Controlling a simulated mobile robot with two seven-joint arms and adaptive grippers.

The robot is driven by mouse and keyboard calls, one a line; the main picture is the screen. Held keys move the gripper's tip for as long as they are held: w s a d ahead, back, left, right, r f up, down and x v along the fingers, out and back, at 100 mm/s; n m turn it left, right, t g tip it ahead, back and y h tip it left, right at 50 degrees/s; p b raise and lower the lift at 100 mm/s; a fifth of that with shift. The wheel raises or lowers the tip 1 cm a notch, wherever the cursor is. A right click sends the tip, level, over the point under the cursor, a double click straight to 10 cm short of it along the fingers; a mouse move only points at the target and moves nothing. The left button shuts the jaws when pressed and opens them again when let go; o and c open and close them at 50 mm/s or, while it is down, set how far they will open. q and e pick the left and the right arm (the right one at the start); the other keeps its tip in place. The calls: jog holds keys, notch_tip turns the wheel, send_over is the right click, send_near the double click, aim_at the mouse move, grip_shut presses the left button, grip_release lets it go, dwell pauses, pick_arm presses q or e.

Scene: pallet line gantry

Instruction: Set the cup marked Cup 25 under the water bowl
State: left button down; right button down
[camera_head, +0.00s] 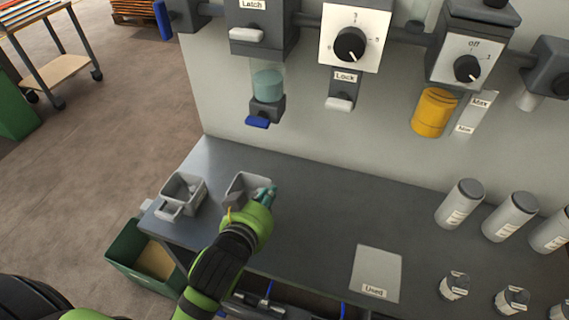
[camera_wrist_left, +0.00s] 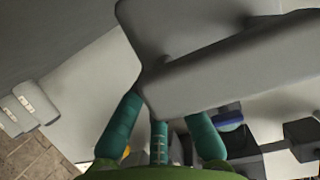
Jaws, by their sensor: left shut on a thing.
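The water bowl (camera_head: 268,86), clear with teal liquid, hangs on the wall above a blue lever (camera_head: 258,122). My left gripper (camera_head: 265,193) is on the table below it, shut on a grey handled container (camera_head: 238,186). In the left wrist view this grey container (camera_wrist_left: 220,60) fills the upper middle, with its bar between the teal fingers (camera_wrist_left: 165,112). I cannot tell whether it touches the table. A similar grey container (camera_head: 184,188) stands to its left. Small labelled cups (camera_head: 453,287) stand at the lower right; I cannot read "Cup 25" anywhere. My right gripper is not in view.
A pale mat marked Used (camera_head: 377,270) lies on the grey table (camera_head: 320,205). Several tall grey canisters (camera_head: 460,203) stand at the right. An orange vessel (camera_head: 434,112) and dials hang on the wall. A green bin (camera_head: 140,258) stands off the table's left end. The table's middle is clear.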

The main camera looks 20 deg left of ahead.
pick_arm(q)
jog(key=w+p, duration=0.1)
jog(key=w, duration=1.2)
jog(key=shift+w+d+p, duration=0.2)
jog(key=shift+p, duration=0.15)
jog(key=shift+w+f, duration=0.1)
jog(key=shift+f, duration=0.1)
notch_tip(320, 180, down, 2)
jog(key=shift+f, duration=0.55)
jog(key=c, duration=1.4)
grip_release()
jog(key=v, duration=1.2)
jog(key=shift+r, duration=0.1)
